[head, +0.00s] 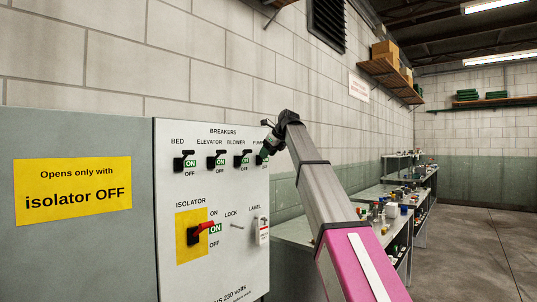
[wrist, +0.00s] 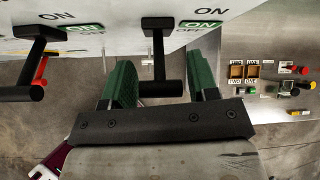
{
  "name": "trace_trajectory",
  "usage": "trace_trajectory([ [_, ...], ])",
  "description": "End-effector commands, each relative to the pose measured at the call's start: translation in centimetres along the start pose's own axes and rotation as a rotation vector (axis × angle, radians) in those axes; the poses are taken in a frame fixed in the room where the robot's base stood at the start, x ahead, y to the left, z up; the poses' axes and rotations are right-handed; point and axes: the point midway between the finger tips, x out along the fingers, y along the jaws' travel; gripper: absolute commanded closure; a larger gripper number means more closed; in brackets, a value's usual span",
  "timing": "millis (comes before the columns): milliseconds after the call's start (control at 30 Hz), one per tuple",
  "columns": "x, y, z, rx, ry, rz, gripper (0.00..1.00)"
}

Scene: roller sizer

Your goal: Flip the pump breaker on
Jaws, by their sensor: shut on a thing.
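The grey panel (head: 170,262) carries a row of breakers marked bed, elevator, blower and pump. My gripper (head: 266,152) is at the pump breaker, at the right end of the row, and hides most of it in the head view. In the wrist view, the black T-shaped pump breaker handle (wrist: 160,60) stands between the green fingers of my gripper (wrist: 160,88), which is shut on it. A green ON label (wrist: 200,24) shows beside the handle. The blower breaker handle (wrist: 30,60) is to the left, clear of the fingers.
Below the breakers are the red isolator handle (head: 204,229) on a yellow plate, a lock pin (head: 237,226) and a hanging label (head: 263,232). A bench (head: 300,232) with small items stands right of the panel. Open floor (head: 475,240) lies further right.

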Motion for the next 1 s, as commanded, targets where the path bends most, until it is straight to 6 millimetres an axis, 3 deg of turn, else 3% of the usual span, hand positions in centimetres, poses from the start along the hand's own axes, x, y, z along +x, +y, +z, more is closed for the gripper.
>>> trace_trajectory([
  [67,0.0,0.4,0.1,-0.001,-0.002,0.009,0.89],
  [100,0.0,0.4,0.1,-0.002,-0.003,0.009,0.36],
  [133,0.1,0.4,0.1,-0.002,-0.003,0.009,0.27],
  [167,0.1,0.3,0.1,-0.002,-0.003,0.008,0.24],
  [567,-0.9,0.1,0.1,-0.001,-0.002,0.002,0.24],
  [1000,-8.4,0.2,0.1,-0.001,-0.002,0.003,0.24],
])
